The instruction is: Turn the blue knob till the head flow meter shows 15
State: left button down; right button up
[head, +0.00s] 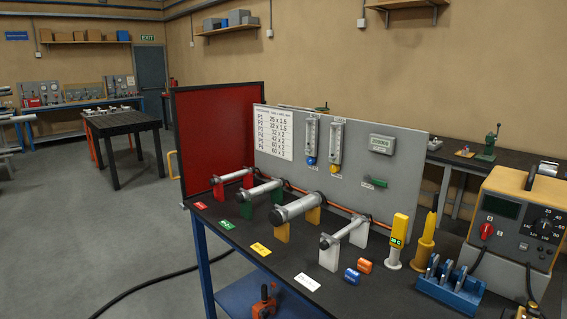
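The blue knob (311,161) sits at the bottom of the left flow meter (312,134), a clear upright tube on the grey panel (395,200). A second flow meter (336,142) with a yellow knob (335,169) is just to its right. The scales and any float levels are too small to read, and I cannot read which meter is labelled head. Neither of my grippers is in view.
A dark bench (220,214) in front of the panel holds several pipes on coloured supports, coloured tags and yellow tools. A yellow-and-grey machine (515,225) stands at the right. A red screen (225,125) is left of the panel. The floor (110,230) at left is mostly clear.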

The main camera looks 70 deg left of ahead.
aim_at(310, 161)
jog(key=u, duration=2.1)
jog(key=i+j+u, duration=0.25)
jog(key=i, duration=0.15)
